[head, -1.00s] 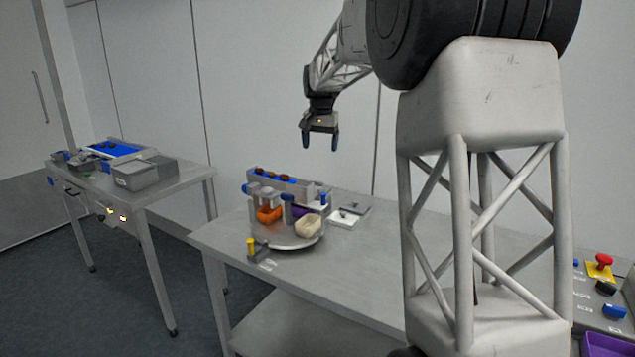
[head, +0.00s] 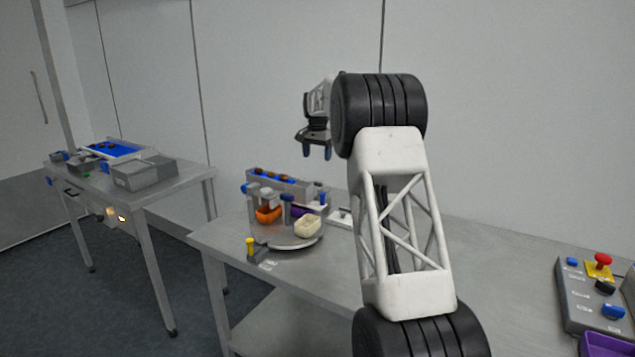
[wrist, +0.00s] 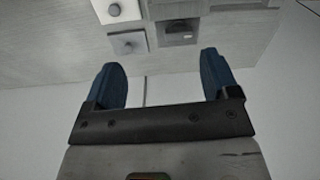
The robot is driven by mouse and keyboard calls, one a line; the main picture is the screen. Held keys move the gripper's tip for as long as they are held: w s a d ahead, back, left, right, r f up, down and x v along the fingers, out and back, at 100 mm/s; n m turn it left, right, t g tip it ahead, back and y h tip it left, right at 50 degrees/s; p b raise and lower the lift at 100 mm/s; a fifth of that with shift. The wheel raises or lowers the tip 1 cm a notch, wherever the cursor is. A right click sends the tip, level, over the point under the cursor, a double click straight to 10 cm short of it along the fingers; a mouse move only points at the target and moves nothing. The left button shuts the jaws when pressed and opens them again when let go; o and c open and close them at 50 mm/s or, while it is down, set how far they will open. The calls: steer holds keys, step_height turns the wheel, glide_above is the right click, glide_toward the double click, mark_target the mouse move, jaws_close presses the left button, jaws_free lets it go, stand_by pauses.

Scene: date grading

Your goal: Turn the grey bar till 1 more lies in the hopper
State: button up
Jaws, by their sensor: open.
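My gripper (head: 315,150) is open and empty, pointing down in the air above and behind the sorting unit on the middle table. Its two blue fingers frame empty space in the wrist view (wrist: 162,80). The unit has a grey feeder block (head: 262,177) with several brown dates (head: 272,175) on a blue strip. In front stands a round grey turntable (head: 290,243) with an orange cup (head: 268,215) and a cream cup (head: 308,225). I cannot tell which part is the grey bar or the hopper; they are small, or hidden by my arm.
The wrist view shows white square plates with knobs (wrist: 128,43) and a grey block with a dark slot (wrist: 178,32). A yellow-topped post (head: 250,246) stands at the turntable's front left. A control box (head: 590,300) sits far right. Another table (head: 190,175) with grey boxes stands left.

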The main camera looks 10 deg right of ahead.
glide_toward(317, 185)
steer(key=shift+w+d+f+m, duration=0.15)
steer(key=shift+w+f+m, duration=0.05)
steer(key=shift+w, duration=0.25)
steer(key=shift+w+d+f+m, duration=0.15)
steer(key=shift+w+f+m, duration=0.05)
steer(key=shift+w, duration=0.3)
steer(key=shift+f, duration=0.1)
steer(key=shift+f, duration=3.8)
steer(key=shift+c, duration=0.5)
steer(key=c, duration=0.8)
steer(key=shift+n, duration=0.4)
